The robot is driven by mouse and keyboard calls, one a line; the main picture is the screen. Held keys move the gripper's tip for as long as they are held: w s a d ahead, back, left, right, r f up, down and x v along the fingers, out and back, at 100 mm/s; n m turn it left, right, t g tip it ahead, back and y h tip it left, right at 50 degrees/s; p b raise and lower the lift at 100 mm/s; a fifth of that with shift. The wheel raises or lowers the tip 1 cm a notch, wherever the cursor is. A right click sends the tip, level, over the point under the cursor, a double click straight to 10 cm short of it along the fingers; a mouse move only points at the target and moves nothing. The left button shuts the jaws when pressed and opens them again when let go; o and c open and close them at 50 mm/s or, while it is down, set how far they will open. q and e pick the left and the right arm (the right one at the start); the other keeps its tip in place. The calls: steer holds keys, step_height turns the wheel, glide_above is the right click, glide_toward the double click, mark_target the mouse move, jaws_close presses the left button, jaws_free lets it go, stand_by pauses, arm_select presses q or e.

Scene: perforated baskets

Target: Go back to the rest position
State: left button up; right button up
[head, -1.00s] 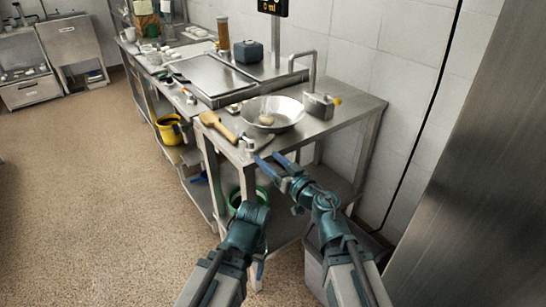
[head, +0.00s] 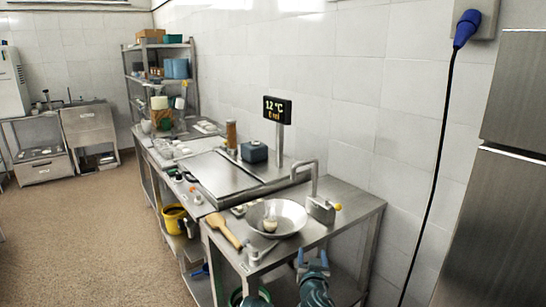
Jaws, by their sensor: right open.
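My right gripper (head: 312,258) is at the bottom centre of the head view, just in front of the steel table's front edge. Its two blue fingertips point up and stand apart, with nothing seen between them. Of my left arm only a small teal part shows at the bottom edge, left of the right gripper. The left gripper itself cannot be made out.
The steel table (head: 345,207) holds a round metal pan (head: 289,218) with a small pale item, a wooden spatula (head: 223,230) and a metal box (head: 321,210). A yellow bucket (head: 174,220) sits low at left. Open floor (head: 90,240) lies left.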

arm_select(q)
step_height(320, 180, up, 12)
steer(key=p, duration=1)
steer(key=shift+f, duration=0.25)
arm_select(e)
steer(key=s+a+f+n+g, duration=0.2)
steer(key=s+f+g, duration=0.1)
steer(key=s+g, duration=0.5)
steer(key=s+a+f+n+g, duration=0.3)
steer(key=s+g, duration=0.4)
steer(key=s, duration=0.8)
steer(key=shift+s+a+n+g, duration=0.15)
steer(key=shift+s+n+g, duration=0.15)
steer(key=shift+g, duration=0.1)
